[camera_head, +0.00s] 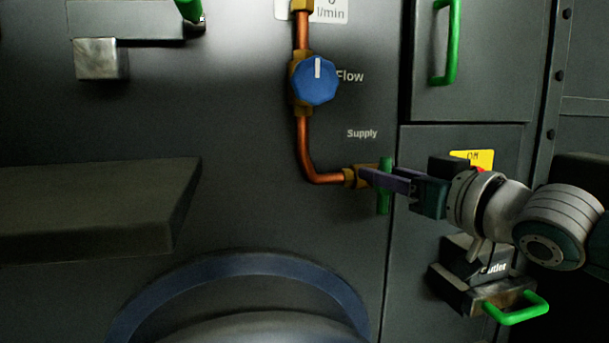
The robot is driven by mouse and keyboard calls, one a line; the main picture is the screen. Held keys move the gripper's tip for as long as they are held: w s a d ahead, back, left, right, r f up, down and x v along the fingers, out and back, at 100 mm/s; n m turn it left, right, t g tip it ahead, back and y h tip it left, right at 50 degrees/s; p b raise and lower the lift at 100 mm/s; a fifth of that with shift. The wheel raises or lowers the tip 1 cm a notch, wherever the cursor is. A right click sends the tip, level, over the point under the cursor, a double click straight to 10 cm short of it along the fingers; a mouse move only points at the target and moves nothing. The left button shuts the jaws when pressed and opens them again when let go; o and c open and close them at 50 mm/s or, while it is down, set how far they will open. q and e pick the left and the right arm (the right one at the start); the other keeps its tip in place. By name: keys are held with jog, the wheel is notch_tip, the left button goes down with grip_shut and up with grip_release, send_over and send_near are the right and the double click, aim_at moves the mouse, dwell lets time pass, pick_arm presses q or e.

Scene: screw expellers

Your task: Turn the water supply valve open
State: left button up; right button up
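The supply valve has a green handle (385,172) that stands upright at the right end of the copper pipe (306,150), below the "Supply" label. My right gripper (372,178) comes in from the right, with its purple-grey fingers at the valve and overlapping the green handle. The fingers cover part of the handle, and I cannot tell whether they grip it or are only beside it. My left gripper is not in view.
A blue "Flow" knob (315,81) sits on the pipe above. A yellow "ON" plate (472,159) with a red part is behind my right wrist. An outlet block with a green handle (517,309) juts out lower right. A dark ledge (95,205) sticks out left.

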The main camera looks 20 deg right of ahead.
grip_shut()
jog(key=shift+r, duration=0.1)
dwell(0.4)
